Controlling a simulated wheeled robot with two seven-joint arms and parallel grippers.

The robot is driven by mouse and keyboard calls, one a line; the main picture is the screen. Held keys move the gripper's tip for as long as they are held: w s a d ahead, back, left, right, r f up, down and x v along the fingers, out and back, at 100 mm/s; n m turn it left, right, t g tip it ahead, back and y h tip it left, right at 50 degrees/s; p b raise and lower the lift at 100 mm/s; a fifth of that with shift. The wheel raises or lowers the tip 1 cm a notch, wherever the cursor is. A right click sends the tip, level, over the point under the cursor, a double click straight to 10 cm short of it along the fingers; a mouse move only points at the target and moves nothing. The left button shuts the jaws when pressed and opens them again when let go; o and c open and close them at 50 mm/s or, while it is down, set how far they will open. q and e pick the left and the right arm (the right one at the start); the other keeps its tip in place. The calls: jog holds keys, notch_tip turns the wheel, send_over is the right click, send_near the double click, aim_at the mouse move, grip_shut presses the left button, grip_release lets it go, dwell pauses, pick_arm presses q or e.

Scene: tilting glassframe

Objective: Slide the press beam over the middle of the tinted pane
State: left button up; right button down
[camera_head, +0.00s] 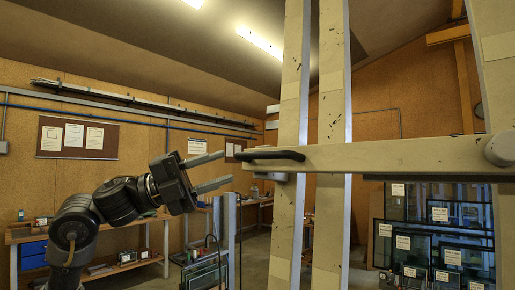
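The press beam (400,155) is a long beige bar lying level across the right half of the head view, in front of two upright posts. A dark handle (272,155) sits on its left end. A round pale knob (500,149) is at its right end. My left gripper (227,167) is open and empty, its two fingers pointing right toward the handle, just left of it with a small gap in the picture. My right gripper is not in view. I cannot tell which glass is the tinted pane.
Two tall beige posts (289,100) stand behind the beam, with another (495,60) at the right. Several labelled glass panes (450,215) stand at the lower right. A workbench (110,232) runs along the left wall. A grey upright (229,225) stands below my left gripper.

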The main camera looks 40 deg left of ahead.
aim_at(253, 157)
pick_arm(q)
jog(key=p+x, duration=0.4)
jog(key=x, duration=0.3)
jog(key=shift+w+d+r+p, duration=0.15)
jog(key=shift+d+r+p, duration=0.15)
jog(key=shift+w+d, duration=0.4)
grip_shut()
